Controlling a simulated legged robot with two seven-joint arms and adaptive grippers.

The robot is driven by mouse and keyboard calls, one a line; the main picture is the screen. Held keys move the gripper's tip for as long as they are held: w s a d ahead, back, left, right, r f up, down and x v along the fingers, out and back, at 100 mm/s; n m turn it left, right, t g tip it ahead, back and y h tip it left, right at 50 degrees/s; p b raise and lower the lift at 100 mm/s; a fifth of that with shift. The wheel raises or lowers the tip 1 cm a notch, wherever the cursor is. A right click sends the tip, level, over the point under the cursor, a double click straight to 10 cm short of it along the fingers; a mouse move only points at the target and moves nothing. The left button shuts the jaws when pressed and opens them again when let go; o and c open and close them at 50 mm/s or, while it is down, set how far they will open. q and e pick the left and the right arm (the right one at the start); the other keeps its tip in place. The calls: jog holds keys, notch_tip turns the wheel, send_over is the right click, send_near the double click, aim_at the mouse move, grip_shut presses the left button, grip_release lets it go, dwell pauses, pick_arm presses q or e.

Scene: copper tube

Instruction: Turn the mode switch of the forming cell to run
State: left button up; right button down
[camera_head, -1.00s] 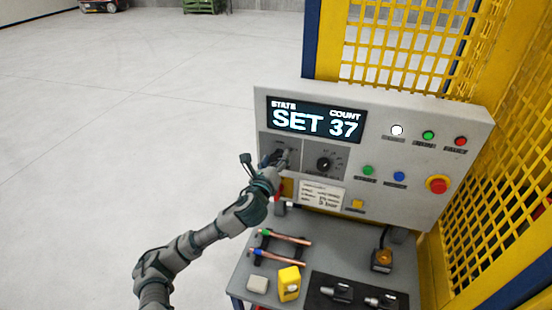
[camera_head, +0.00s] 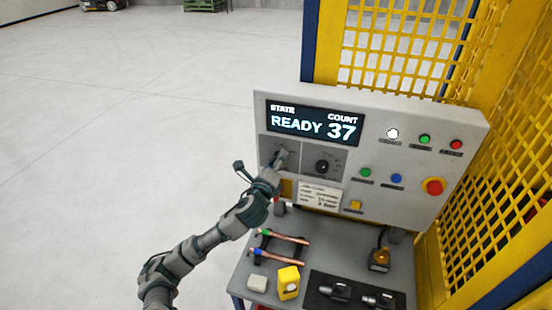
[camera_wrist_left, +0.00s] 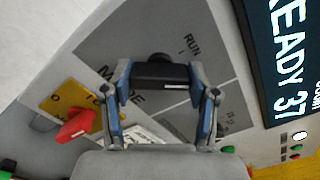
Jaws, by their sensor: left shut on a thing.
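The forming cell's control panel (camera_head: 375,150) faces me. Its display (camera_head: 313,123) reads READY with count 37. The mode switch (camera_wrist_left: 160,72) is a black knob on a dark grey plate marked MODE and RUN, seen in the left wrist view. My left gripper (camera_wrist_left: 161,84) has a blue-sided finger at each end of the knob and is shut on it. In the head view my left gripper (camera_head: 282,156) covers most of the switch. A white mark shows on the knob, but I cannot tell exactly which position it points at. My right gripper is not in view.
A second black knob (camera_head: 323,166) sits just right of the gripper. A red handle (camera_wrist_left: 76,126) on a yellow plate is close by. A red emergency button (camera_head: 433,187) is at the panel's right. Copper tubes (camera_head: 280,257) and a yellow block (camera_head: 288,283) lie on the bench below.

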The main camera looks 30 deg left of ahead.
pick_arm(q)
jog(key=n, duration=0.1)
jog(key=n+p, duration=0.1)
jog(key=n, duration=0.3)
jog(key=shift+f+p, duration=0.25)
jog(key=shift+p, duration=0.1)
jog(key=shift+d+f+n+p, duration=0.1)
jog(key=shift+n+p, duration=0.2)
jog(key=shift+n, duration=0.9)
jog(key=o, duration=1.2)
jog(key=shift+c, duration=0.2)
jog(key=shift+w, duration=0.15)
jog(key=v, duration=1.1)
jog(key=shift+s, duration=0.45)
